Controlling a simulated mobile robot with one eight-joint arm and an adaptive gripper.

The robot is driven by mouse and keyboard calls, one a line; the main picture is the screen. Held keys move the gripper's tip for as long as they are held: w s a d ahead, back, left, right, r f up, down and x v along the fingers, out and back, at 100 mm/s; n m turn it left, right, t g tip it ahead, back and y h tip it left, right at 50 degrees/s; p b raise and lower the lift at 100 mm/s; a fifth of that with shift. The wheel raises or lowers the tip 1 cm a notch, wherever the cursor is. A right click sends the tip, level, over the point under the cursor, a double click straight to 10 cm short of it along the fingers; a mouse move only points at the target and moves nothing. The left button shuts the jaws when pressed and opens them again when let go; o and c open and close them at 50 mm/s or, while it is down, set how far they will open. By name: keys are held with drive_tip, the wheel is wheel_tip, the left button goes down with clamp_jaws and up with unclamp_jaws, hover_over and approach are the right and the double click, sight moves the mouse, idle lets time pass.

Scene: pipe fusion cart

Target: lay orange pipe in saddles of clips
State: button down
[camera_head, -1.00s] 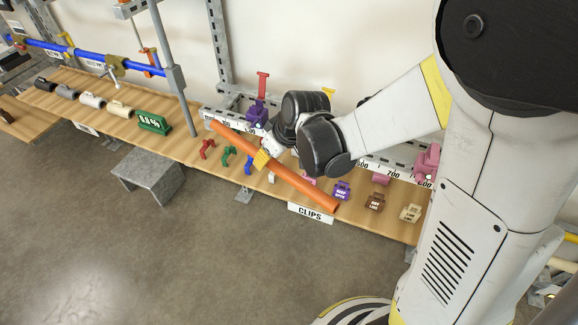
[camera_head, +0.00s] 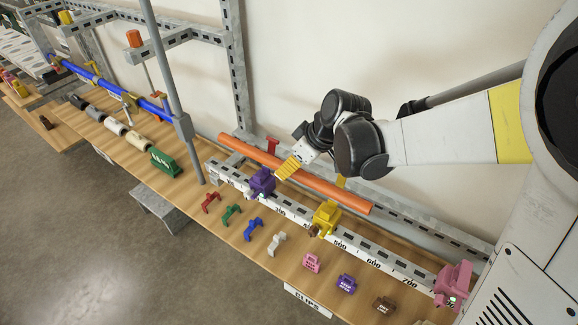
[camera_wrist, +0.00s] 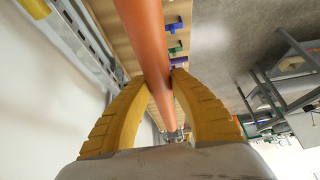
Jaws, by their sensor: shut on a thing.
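The long orange pipe (camera_head: 335,188) is held in the air by my gripper (camera_head: 283,172), near its middle. In the head view it appears over or behind the white numbered rail, roughly along it; its exact height is unclear. On the rail stand a purple clip (camera_head: 262,182), a yellow clip (camera_head: 326,217) and a pink clip (camera_head: 453,284). The pipe appears apart from their saddles. In the wrist view the yellow fingers (camera_wrist: 160,82) close on both sides of the pipe (camera_wrist: 146,35).
Several small coloured pieces, such as a green one (camera_head: 231,214) and a blue one (camera_head: 253,228), lie along the wooden shelf before the rail. A grey upright post (camera_head: 170,80) stands left of the pipe. A metal frame (camera_head: 238,75) and wall are behind.

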sight(304, 172)
drive_tip(key=shift+w+d+f+b, duration=0.1)
drive_tip(key=shift+f+b, duration=2.55)
drive_tip(key=shift+f, duration=0.8)
drive_tip(key=c, duration=1.2)
unclamp_jaws()
drive_tip(key=shift+o, duration=0.2)
drive_tip(key=shift+r, duration=0.1)
drive_tip(key=v, duration=1.2)
drive_tip(key=s+d+m, duration=0.1)
drive_tip(key=s, duration=0.1)
drive_tip(key=s+d+m+t+h, duration=0.1)
drive_tip(key=s+d+m, duration=0.1)
drive_tip(key=s, duration=0.1)
drive_tip(key=s+d+m+h, duration=0.1)
drive_tip(key=s+d+m, duration=0.1)
drive_tip(key=shift+s+r+t+b, duration=0.1)
drive_tip(key=shift+s+t+b, duration=0.2)
drive_tip(key=shift+t+b, duration=0.1)
drive_tip(key=s+d+f+m+t+h, duration=0.1)
drive_tip(key=s+d+m+t+h, duration=0.1)
drive_tip(key=s+d+m, duration=0.3)
drive_tip(key=shift+s+d+f+m+h, duration=0.15)
drive_tip(key=shift+s+f+m+h, duration=0.25)
drive_tip(key=shift+s, duration=0.5)
